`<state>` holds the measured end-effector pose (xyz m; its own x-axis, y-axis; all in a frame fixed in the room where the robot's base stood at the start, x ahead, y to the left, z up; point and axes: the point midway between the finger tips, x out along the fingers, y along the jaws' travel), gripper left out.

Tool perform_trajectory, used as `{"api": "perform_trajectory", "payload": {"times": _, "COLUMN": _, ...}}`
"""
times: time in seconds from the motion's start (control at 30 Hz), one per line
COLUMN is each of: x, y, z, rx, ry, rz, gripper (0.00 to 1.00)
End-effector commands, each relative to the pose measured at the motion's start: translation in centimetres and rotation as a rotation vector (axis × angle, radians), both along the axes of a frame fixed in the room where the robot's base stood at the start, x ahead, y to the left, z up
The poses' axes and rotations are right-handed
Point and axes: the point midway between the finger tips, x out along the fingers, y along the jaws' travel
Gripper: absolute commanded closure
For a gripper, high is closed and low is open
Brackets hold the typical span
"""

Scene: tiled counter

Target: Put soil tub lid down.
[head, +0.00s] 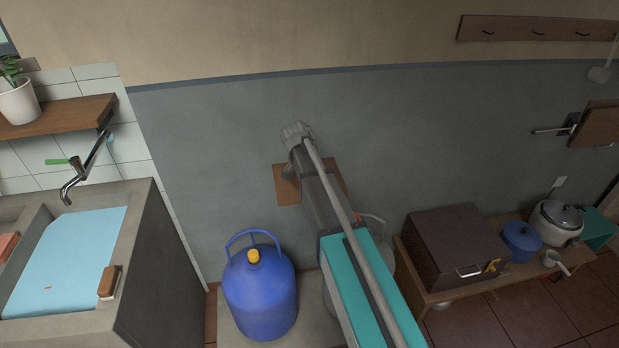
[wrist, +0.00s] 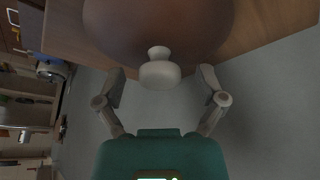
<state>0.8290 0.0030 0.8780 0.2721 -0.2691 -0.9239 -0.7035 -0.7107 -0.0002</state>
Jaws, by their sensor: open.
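The soil tub lid (wrist: 110,30) is a brown, rounded disc with a pale knob (wrist: 160,72), at the top middle of the wrist view. It appears to lie on a wooden surface (wrist: 280,28); whether a tub is under it is hidden. My gripper (wrist: 162,78) is open, with one finger on each side of the knob. Gaps show between the fingers and the knob, so nothing is gripped. In the head view my arm covers much of the small wooden shelf (head: 286,192) at the wall, and I cannot make out the lid there.
A blue gas bottle (head: 260,295) stands left of my arm, beside the concrete sink (head: 150,255). A paler bottle is partly hidden behind my arm. On the right, a low wooden bench (head: 440,294) holds a brown box (head: 455,245), a blue pot (head: 521,242) and a cooker (head: 557,222).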

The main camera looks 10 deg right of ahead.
Motion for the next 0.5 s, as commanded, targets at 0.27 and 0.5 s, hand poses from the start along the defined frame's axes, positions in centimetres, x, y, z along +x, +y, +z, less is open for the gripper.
{"api": "perform_trajectory", "payload": {"times": 0.27, "x": -0.01, "y": -0.01, "z": 0.00, "rx": 0.000, "ry": 0.000, "rz": 0.000, "gripper": 0.10}}
{"api": "perform_trajectory", "payload": {"times": 0.5, "x": -0.01, "y": -0.02, "z": 0.00, "rx": 0.000, "ry": 0.000, "rz": 0.000, "gripper": 0.49}}
